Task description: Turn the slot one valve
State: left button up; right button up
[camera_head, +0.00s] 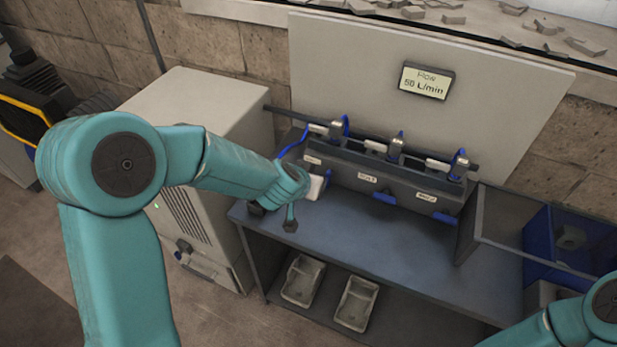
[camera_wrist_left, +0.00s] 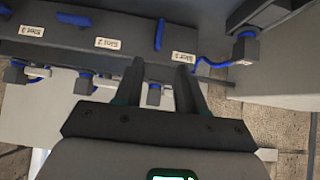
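The slot one valve is a blue handle (camera_wrist_left: 160,33) by the "Slot 1" label (camera_wrist_left: 184,57) in the left wrist view, which is upside down. It also shows in the head view (camera_head: 328,178), partly behind my wrist, and looks upright. The slot two handle (camera_head: 385,197) and slot three handle (camera_head: 443,217) lie more level. My left gripper (camera_wrist_left: 161,68) is open and empty, its fingers pointing toward the slot one handle with a gap. My right gripper is outside both views.
A display (camera_head: 427,80) on the back panel (camera_head: 330,60) reads Flow 50 L/min. The slot rack (camera_head: 400,185) stands on a bench (camera_head: 370,240) with clear space in front. A grey cabinet (camera_head: 205,105) is at left, a blue bin (camera_head: 545,235) at right. Two trays (camera_head: 303,280) sit below.

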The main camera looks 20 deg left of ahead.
pick_arm(q)
jog(key=v, duration=0.2)
jog(key=shift+s+r, duration=0.25)
jog(key=shift+s, duration=0.05)
jog(key=shift+w, duration=0.1)
jog(key=s+d+f+g, duration=0.1)
jog(key=s+f, duration=0.2)
jog(key=f, duration=0.1)
jog(key=s+f+g, duration=0.1)
jog(key=s+f, duration=0.2)
jog(key=f, duration=0.2)
jog(key=s+d+f+g+h, duration=0.1)
jog(key=s+f, duration=0.1)
jog(key=f, duration=0.3)
jog(key=shift+s+d+f+n+g, duration=0.25)
jog(key=shift+s+d+n+g, duration=0.05)
jog(key=shift+s+d, duration=0.1)
jog(key=s+d+f+g+h, duration=0.1)
jog(key=s+d+f+g, duration=0.1)
jog(key=s+f, duration=0.3)
jog(key=s+d+f+n+g+h, duration=0.1)
jog(key=s+d+f+g, duration=0.2)
jog(key=s, duration=0.8)
jog(key=shift+s+f+n+h, duration=0.2)
jog(key=shift+f+n+h, duration=0.1)
jog(key=shift+f, duration=0.6)
